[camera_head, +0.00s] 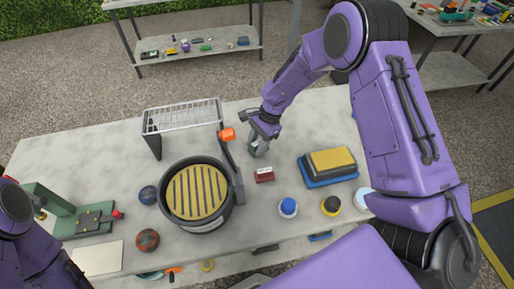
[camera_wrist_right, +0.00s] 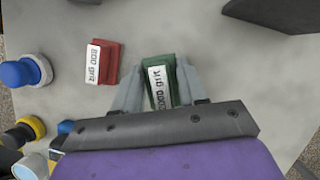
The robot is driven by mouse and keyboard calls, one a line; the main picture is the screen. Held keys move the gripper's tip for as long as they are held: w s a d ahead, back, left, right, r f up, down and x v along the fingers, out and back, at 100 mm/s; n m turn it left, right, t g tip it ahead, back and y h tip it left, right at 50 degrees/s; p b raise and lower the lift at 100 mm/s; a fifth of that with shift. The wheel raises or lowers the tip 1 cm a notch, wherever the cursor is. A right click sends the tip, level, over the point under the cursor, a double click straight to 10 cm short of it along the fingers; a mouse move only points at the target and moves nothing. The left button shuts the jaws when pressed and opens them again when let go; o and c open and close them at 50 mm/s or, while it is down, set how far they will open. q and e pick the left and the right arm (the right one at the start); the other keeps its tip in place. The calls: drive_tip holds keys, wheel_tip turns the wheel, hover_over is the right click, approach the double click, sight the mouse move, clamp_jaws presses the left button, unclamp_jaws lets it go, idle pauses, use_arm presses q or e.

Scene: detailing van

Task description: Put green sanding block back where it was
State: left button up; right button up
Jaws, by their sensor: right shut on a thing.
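The green sanding block (camera_wrist_right: 159,72) with a white grit label sits between the fingers of my right gripper (camera_wrist_right: 157,90) in the right wrist view. That gripper is shut on it. In the head view my right gripper (camera_head: 258,148) is low over the table behind the red block, and the green block shows only as a small dark piece at the fingertips. I cannot tell whether the block touches the table. A red sanding block (camera_head: 264,175) labelled 800 grit lies nearby; it also shows in the right wrist view (camera_wrist_right: 104,64). My left gripper is outside the view.
A bucket with a yellow grate (camera_head: 197,193), a wire rack (camera_head: 182,116) and an orange-ended tool (camera_head: 228,134) stand left of my right gripper. Bare table surrounds the red block.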

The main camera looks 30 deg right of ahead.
drive_tip(key=f, duration=0.3)
drive_tip(key=shift+w+f, duration=0.15)
drive_tip(key=shift+w, duration=0.05)
drive_tip(key=shift+s, duration=0.2)
drive_tip(key=o, duration=1.1)
drive_tip(key=shift+w+f, duration=0.1)
drive_tip(key=v, duration=1.2)
drive_tip(key=shift+r, duration=0.25)
drive_tip(key=shift+a, duration=0.1)
